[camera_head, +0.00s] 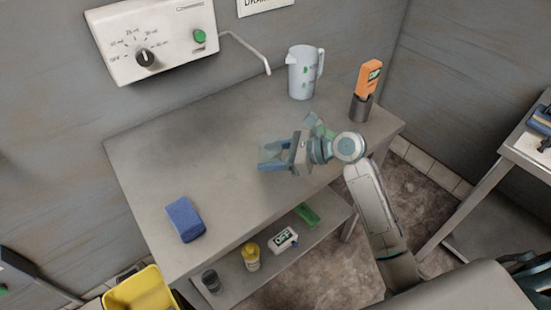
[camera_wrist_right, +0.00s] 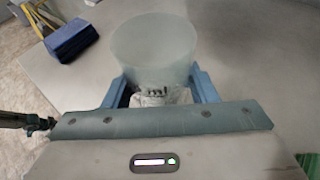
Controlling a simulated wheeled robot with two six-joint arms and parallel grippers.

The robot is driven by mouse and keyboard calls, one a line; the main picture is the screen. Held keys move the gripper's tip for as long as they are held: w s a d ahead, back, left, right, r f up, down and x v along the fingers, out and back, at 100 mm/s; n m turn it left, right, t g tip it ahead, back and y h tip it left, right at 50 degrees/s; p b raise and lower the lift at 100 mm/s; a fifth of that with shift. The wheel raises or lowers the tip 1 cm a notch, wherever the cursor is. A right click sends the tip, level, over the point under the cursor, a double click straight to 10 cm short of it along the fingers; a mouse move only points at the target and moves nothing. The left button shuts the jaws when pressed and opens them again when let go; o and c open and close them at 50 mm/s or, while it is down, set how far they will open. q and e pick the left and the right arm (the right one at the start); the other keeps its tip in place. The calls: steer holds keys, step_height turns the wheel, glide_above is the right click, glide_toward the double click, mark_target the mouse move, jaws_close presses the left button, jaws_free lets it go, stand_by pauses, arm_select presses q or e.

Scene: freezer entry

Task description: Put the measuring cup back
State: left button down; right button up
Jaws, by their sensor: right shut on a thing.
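My right gripper (camera_head: 268,158) is above the right-hand half of the grey table, with its blue fingers pointing left. It is shut on a pale, see-through measuring cup (camera_head: 272,146). In the right wrist view the cup (camera_wrist_right: 154,48) shows as a clear greenish cylinder with "ml" lettering near the fingers. Its lower part is partly hidden by the gripper body. I cannot tell the exact height of the cup above the table. My left gripper is not in view.
A white jug (camera_head: 302,75) and an orange meter (camera_head: 369,76) in a dark holder (camera_head: 360,108) stand at the table's back right. A blue sponge-like block (camera_head: 185,219) lies front left. A lower shelf (camera_head: 238,286) holds small items.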

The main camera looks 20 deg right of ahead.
steer(key=shift+w+d+f, duration=0.15)
steer(key=shift+w+d, duration=0.45)
steer(key=shift+d, duration=0.05)
steer(key=shift+f+p, duration=0.35)
steer(key=shift+f, duration=1.35)
steer(key=shift+a, duration=0.1)
steer(key=o, duration=1)
steer(key=b+v, duration=0.1)
steer(key=v, duration=0.9)
steer(key=shift+b+v, duration=0.35)
steer(key=shift+v, duration=0.65)
